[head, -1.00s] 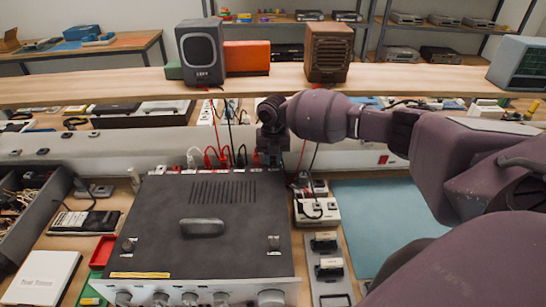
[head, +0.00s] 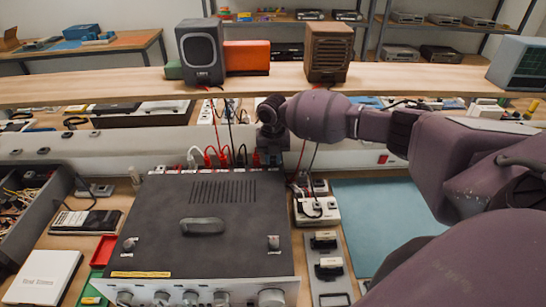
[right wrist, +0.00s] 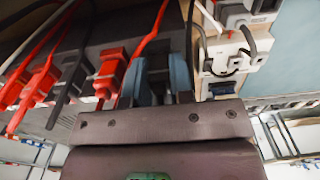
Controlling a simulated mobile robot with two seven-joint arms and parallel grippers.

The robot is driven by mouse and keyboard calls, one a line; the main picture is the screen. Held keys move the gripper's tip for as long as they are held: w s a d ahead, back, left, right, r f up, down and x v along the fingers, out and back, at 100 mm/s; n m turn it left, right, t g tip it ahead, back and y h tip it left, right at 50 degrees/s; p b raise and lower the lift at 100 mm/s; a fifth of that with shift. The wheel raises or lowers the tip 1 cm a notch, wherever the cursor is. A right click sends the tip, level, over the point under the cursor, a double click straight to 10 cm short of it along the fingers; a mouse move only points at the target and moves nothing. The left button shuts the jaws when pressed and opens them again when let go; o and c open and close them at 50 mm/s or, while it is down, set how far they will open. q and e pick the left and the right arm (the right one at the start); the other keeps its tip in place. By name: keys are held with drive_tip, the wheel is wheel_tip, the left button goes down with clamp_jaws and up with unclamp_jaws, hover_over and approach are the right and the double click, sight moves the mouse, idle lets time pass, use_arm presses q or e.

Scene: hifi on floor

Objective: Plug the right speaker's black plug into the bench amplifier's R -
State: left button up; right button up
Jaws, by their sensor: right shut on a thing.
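The bench amplifier (head: 165,225) is a dark grey box on the bench, its rear edge lined with plugs. The right speaker (head: 329,52) is brown and stands on the raised shelf; a red and a black cable hang below it. My right gripper (head: 271,155) is at the amplifier's rear right corner, pointing down. In the right wrist view its bluish fingers (right wrist: 160,85) are shut on a dark thing, apparently the black plug (right wrist: 158,72), mostly hidden between them. Red plugs (right wrist: 110,70) sit just beside the fingers. I cannot tell whether the held plug is in a socket. My left gripper is not in view.
The grey left speaker (head: 200,52) and an orange box (head: 247,58) share the shelf. A white power strip (head: 318,208) lies right of the amplifier, near a blue mat (head: 385,220). A grey bin of cables (head: 35,210) stands at left.

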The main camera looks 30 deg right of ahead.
idle(0.5)
idle(0.5)
drive_tip(key=o, duration=0.9)
drive_tip(key=shift+o, duration=0.2)
drive_tip(key=shift+r+p, duration=0.1)
drive_tip(key=shift+p, duration=0.25)
